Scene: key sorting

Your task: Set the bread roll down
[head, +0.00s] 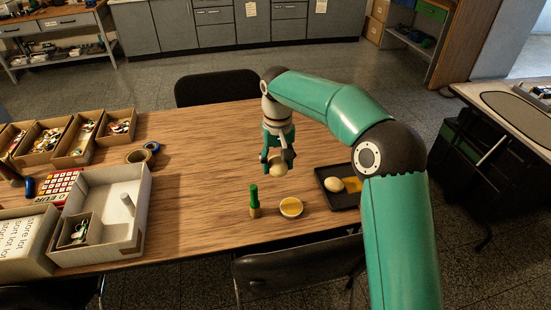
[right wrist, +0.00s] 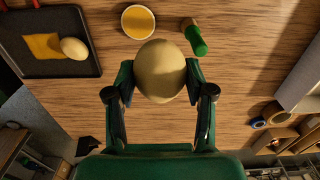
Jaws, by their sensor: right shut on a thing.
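My right gripper (head: 277,163) is shut on a pale tan bread roll (head: 278,168) and holds it above the middle of the wooden table. In the right wrist view the roll (right wrist: 160,71) sits between the two fingers of the gripper (right wrist: 160,80). I cannot tell from these views how high the roll is above the table. My left gripper is not in view.
A dark tray (head: 328,184) right of the gripper holds another roll (head: 333,184) and a yellow-orange piece (head: 353,184). A grey box (head: 147,215) and cardboard bins (head: 75,150) fill the left side.

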